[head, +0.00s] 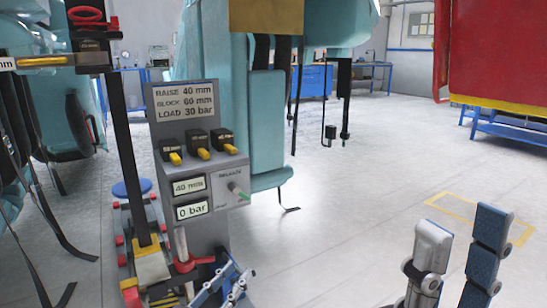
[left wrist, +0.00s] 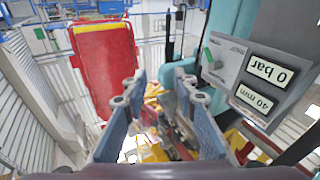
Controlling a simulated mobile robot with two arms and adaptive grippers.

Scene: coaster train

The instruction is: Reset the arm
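My left gripper (head: 222,284) is low in the head view, beside the foot of the grey control panel (head: 196,130). In the left wrist view its two blue fingers (left wrist: 160,86) stand apart with nothing clearly held between them. Yellow and red parts of the jack base (left wrist: 152,140) show behind and between the fingers. My right gripper (head: 461,235) is at the lower right of the head view, fingers up and spread, empty, over bare floor. The panel's displays read 40 mm (head: 190,186) and 0 bar (head: 192,210); they appear upside down in the left wrist view.
Teal train parts (head: 215,70) hang behind. A red body (head: 497,55) is at upper right. The middle floor is clear.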

